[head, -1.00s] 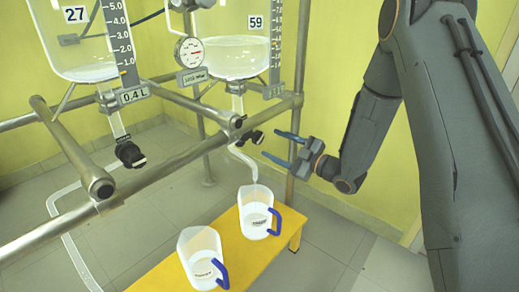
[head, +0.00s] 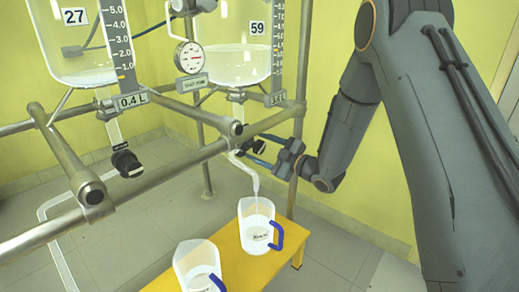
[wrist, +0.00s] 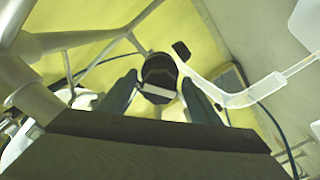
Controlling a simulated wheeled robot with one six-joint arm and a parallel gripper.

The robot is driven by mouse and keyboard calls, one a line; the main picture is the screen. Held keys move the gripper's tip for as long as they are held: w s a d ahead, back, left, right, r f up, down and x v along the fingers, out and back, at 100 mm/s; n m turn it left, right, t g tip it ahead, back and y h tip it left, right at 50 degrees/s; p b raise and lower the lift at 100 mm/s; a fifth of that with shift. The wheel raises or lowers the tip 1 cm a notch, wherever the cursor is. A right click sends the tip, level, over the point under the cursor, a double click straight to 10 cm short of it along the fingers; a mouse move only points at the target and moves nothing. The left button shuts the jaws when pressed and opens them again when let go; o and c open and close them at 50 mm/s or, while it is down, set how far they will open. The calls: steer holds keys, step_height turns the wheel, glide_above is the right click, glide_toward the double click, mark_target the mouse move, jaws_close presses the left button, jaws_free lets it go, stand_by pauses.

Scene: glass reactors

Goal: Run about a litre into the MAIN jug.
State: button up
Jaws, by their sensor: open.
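Two clear jugs with blue handles stand on a yellow bench (head: 222,268). The back jug (head: 257,232) is under the outlet tube (head: 252,178) of reactor 59 (head: 245,62). The front jug (head: 199,264) is nearer me. Both have labels too small to read surely. My gripper (head: 256,154) is open at the black valve knob (head: 260,147) under reactor 59. In the wrist view the knob (wrist: 159,74) lies between my two blue fingers (wrist: 160,98); I cannot tell if they touch it. A display under reactor 59 (head: 276,99) is too small to read surely.
Metal rails (head: 150,172) cross in front of the valves. A round gauge (head: 188,56) hangs between the reactors.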

steer(key=c, duration=1.1)
steer(key=shift+o, duration=0.2)
steer(key=shift+m+p, duration=0.3)
steer(key=shift+p, duration=0.1)
steer(key=m+p, duration=0.2)
steer(key=shift+r+m, duration=0.1)
steer(key=shift+m, duration=0.2)
steer(key=shift+m+p, duration=1.05)
steer(key=shift+m, duration=0.35)
steer(key=o, duration=1.1)
steer(key=shift+c, duration=0.2)
